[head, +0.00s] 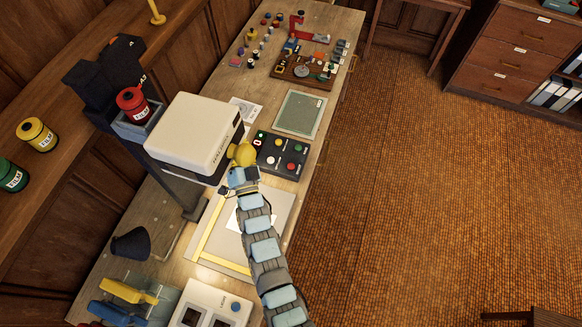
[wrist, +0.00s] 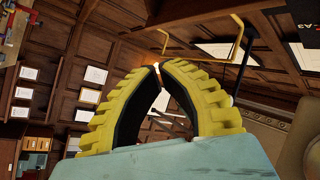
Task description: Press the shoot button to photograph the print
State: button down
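A black control panel (head: 280,154) with several coloured buttons lies on the bench, right of a white camera head (head: 195,132). I cannot read which button is the shoot button. A pale board with yellow strips (head: 213,228) lies below the head and carries a white sheet, probably the print (head: 236,220), partly hidden by my arm. My gripper (head: 243,151) has yellow fingers and is beside the panel's left edge, close to the head's lower corner. Contact with the panel cannot be told.
A green mat (head: 299,114) and a tool tray (head: 305,71) lie farther along the bench. A red film canister (head: 132,104) stands behind the head. A white device with dark windows (head: 211,307) is at the near end. Open floor lies to the right.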

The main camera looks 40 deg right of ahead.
jog(key=w+d+f+m+g+y+b, duration=0.1)
jog(key=w+d+f+m+g+b, duration=0.2)
jog(key=d+f, duration=0.5)
jog(key=m+g+y+b, duration=0.4)
jog(key=m+g+y, duration=0.45)
jog(key=y, duration=0.25)
send_over(290, 164)
notch_tip(290, 164, down, 12)
jog(key=shift+w+f+g, duration=0.1)
jog(key=shift+f+g, duration=0.1)
jog(key=shift+g, duration=0.05)
notch_tip(290, 164, down, 6)
jog(key=b, duration=0.4)
jog(key=shift+r, duration=0.1)
jog(key=shift+f+b, duration=0.65)
jog(key=shift+f, duration=0.75)
